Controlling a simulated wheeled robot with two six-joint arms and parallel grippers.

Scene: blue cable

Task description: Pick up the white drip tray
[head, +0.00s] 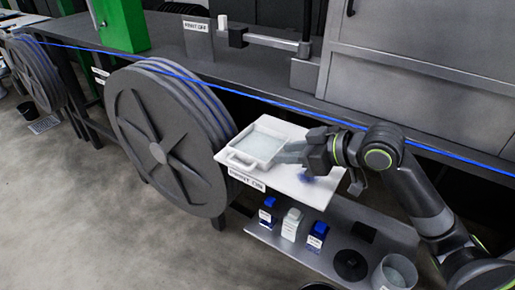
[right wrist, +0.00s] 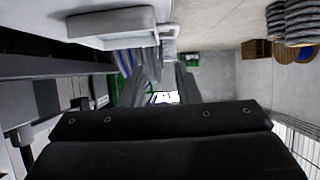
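The white drip tray (head: 258,145) is a shallow square tray with a handle on its near left side. It rests on a white board (head: 290,185) beside the large grey reel. My right gripper (head: 287,152) comes in from the right, its fingertips at the tray's right side; I cannot tell whether they touch it. In the right wrist view the two fingers (right wrist: 162,88) stand apart with nothing between them. A pale, tray-like shape (right wrist: 110,22) shows at the top of that view, above the fingers. My left gripper is not in view.
A large grey reel (head: 160,145) stands left of the board. A blue cable (head: 270,98) runs across behind the tray. Small bottles (head: 291,224) and a bucket (head: 395,272) stand on the lower shelf.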

